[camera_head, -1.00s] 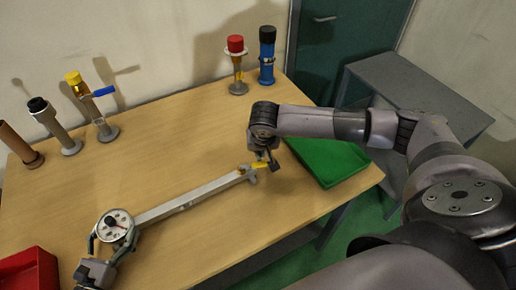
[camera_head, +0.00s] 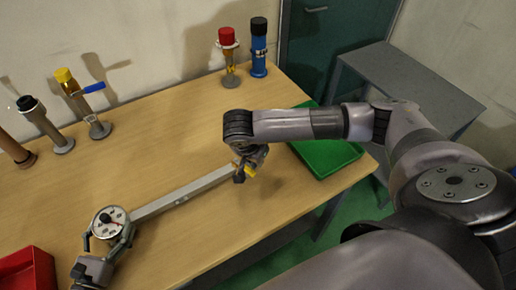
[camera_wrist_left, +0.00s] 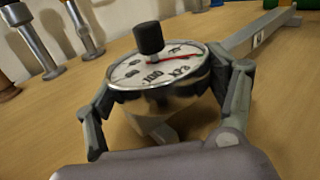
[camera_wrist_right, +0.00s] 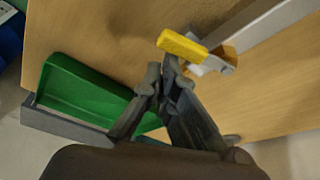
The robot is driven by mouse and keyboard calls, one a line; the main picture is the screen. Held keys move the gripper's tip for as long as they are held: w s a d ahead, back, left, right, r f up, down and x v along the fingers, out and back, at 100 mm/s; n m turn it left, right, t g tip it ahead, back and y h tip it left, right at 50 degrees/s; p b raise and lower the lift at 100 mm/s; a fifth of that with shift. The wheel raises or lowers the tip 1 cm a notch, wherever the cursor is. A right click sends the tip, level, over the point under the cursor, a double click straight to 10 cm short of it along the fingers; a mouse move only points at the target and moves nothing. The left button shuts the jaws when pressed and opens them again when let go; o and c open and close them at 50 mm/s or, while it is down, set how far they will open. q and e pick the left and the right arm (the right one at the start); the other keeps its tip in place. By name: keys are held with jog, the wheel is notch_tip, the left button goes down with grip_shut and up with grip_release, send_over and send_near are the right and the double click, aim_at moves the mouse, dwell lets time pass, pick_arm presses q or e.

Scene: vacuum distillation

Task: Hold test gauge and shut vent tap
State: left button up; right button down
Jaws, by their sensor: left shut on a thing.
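The test gauge (camera_head: 107,218) has a round white dial and a metal rim; a black knob (camera_wrist_left: 148,38) stands over its face in the left wrist view. My left gripper (camera_head: 109,236) is shut on the gauge, one finger on each side of the rim. A long metal bar (camera_head: 185,193) runs from the gauge to the vent tap, whose yellow lever (camera_wrist_right: 182,45) lies roughly crosswise to the bar. My right gripper (camera_wrist_right: 162,73) is beside the lever, its fingers close together with nothing seen between them. Contact with the lever is unclear.
A green tray (camera_head: 325,155) lies to the right, and a red bin (camera_head: 28,270) is at the front left. Several capped fittings stand along the back, including one with a blue lever (camera_head: 93,88) and a blue one (camera_head: 259,50). The table's middle (camera_head: 160,150) is clear.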

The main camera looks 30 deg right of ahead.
jog(key=shift+w, duration=0.1)
jog(key=shift+w+a, duration=0.3)
jog(key=shift+w, duration=0.35)
pick_arm(q)
jog(key=shift+d, duration=0.1)
pick_arm(e)
jog(key=w+d, duration=0.1)
jog(key=d, duration=0.4)
jog(key=w+a+v, duration=0.1)
jog(key=v, duration=0.9)
jog(key=shift+s+a, duration=0.1)
jog(key=shift+s, duration=0.05)
